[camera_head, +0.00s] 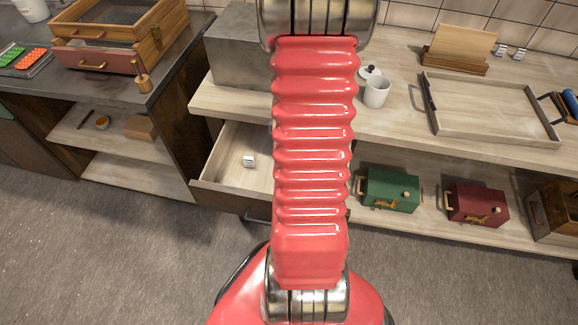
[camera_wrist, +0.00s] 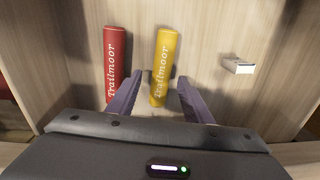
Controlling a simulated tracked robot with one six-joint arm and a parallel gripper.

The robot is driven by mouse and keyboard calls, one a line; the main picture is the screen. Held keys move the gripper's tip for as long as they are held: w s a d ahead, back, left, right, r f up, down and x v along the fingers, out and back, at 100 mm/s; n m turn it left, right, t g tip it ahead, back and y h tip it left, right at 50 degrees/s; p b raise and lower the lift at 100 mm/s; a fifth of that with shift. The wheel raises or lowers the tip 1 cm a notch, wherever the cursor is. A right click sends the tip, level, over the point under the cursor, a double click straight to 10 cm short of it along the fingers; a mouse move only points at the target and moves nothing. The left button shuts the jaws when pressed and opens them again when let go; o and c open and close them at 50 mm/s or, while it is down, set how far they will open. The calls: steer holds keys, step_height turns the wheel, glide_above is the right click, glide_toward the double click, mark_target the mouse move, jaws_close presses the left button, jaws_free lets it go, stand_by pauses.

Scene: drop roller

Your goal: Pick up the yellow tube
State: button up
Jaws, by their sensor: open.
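The yellow tube (camera_wrist: 163,66) lies in an open wooden drawer in the wrist view, with "Trailmoor" lettered along it. My gripper (camera_wrist: 152,88) is open in the wrist view. Its two purple fingers show on either side of the tube's near end, and I cannot tell how far above it they are. A red tube (camera_wrist: 117,62) with the same lettering lies to the left, apart from the yellow one. In the head view my red arm hides both tubes and my gripper.
A small white block (camera_wrist: 238,66) lies in the drawer to the right; it also shows in the head view (camera_head: 249,160). The drawer's front wall (camera_head: 228,198) and side walls bound the space. A counter (camera_head: 400,125) with a white cup (camera_head: 376,93) and a tray (camera_head: 490,139) stands above.

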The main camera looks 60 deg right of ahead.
steer(key=shift+f, duration=0.9)
steer(key=shift+c, duration=0.7)
jaws_close()
